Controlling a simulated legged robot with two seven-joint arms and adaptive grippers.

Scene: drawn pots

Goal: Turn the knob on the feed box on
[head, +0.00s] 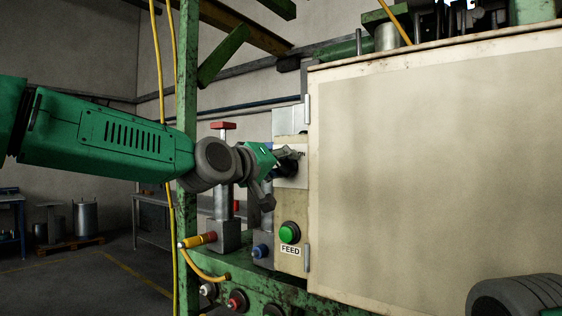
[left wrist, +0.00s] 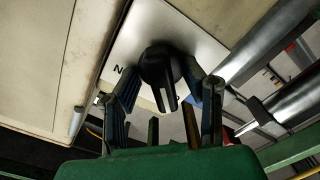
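The feed box (head: 291,206) is a narrow beige panel on the left edge of a large cream cabinet, with a green button (head: 289,232) above a FEED label. Its black knob (left wrist: 160,68) sits on a pale plate (left wrist: 150,30) in the left wrist view, its grip bar pointing down toward my gripper. Part of a letter marking shows left of the knob. My left gripper (head: 273,178) is at the plate in the head view. In the left wrist view its fingers (left wrist: 158,92) stand open on either side of the knob, with gaps. My right gripper is out of view.
The cream cabinet (head: 430,170) fills the right side. A green post (head: 187,110) stands beside my left arm. Open floor lies at the left.

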